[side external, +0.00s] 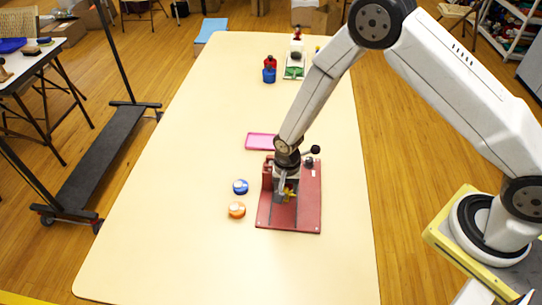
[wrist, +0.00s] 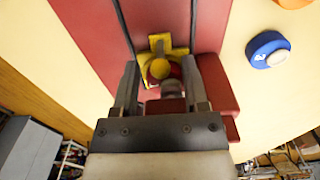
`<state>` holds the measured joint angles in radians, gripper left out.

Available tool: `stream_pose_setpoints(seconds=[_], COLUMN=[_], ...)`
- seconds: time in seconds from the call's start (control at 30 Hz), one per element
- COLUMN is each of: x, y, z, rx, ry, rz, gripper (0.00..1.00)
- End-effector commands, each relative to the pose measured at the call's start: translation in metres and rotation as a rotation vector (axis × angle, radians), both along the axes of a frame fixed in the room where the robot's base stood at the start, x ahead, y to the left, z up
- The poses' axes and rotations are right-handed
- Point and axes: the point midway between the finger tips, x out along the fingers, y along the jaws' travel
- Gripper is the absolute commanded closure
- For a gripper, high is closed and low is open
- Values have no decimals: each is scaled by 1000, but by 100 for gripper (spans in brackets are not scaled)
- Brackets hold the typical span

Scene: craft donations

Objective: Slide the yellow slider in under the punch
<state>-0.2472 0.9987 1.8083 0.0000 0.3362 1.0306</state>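The yellow slider (wrist: 160,45) has a round yellow knob and sits between two dark rails on the red base plate (wrist: 90,25). In the side view the slider (side external: 288,196) shows only partly, beside my gripper. My gripper (wrist: 160,65) is low over the plate. Its fingers stand apart on either side of the knob, with gaps visible. A grey round part, perhaps the punch (wrist: 172,88), shows between the fingers, close to the knob. The press's red base (side external: 308,215) also shows in the side view; my wrist hides much of the press.
A black-knobbed lever (side external: 315,149) rises beside my wrist. A pink tray (side external: 260,141) lies behind the press. A blue disc (side external: 240,187) and an orange disc (side external: 237,210) lie left of it. Small red and blue containers (side external: 269,75) stand farther back. The front of the table is clear.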

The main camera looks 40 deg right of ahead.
Motion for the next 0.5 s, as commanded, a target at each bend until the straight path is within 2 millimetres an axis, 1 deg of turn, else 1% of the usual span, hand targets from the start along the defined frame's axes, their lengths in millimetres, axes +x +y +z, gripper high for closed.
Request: stream_pose_setpoints(seconds=[0.27,0.5], x=[2,4], y=[-2,-1], z=[2,15], rx=[1,1], ry=[-5,-8], rz=[-5,-5], gripper=[43,43])
